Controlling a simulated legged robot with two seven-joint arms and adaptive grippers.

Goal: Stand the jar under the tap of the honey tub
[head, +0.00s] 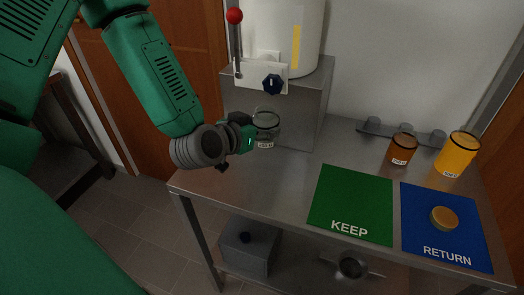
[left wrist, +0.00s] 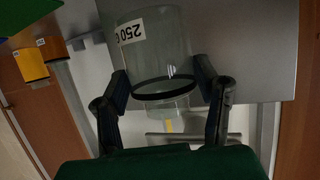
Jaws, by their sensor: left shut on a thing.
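The honey tub (head: 297,40) is a white cylinder with a yellow strip, on a grey metal block. The jar (head: 266,130) is clear glass with a dark rim and white label. In the head view it appears just below the tap, before the block; whether its base touches the table I cannot tell. My left gripper (head: 246,136) is shut on the jar from the left. In the left wrist view the fingers (left wrist: 163,98) flank the jar (left wrist: 165,45) near its dark rim. My right gripper is not in view.
A red-knobbed lever (head: 234,16) stands left of the tub. The metal table (head: 290,168) bears a green KEEP mat (head: 350,200), a blue RETURN mat (head: 420,225) with a round golden lid (head: 444,218), and amber jars (head: 401,149) at the right. The table's middle is clear.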

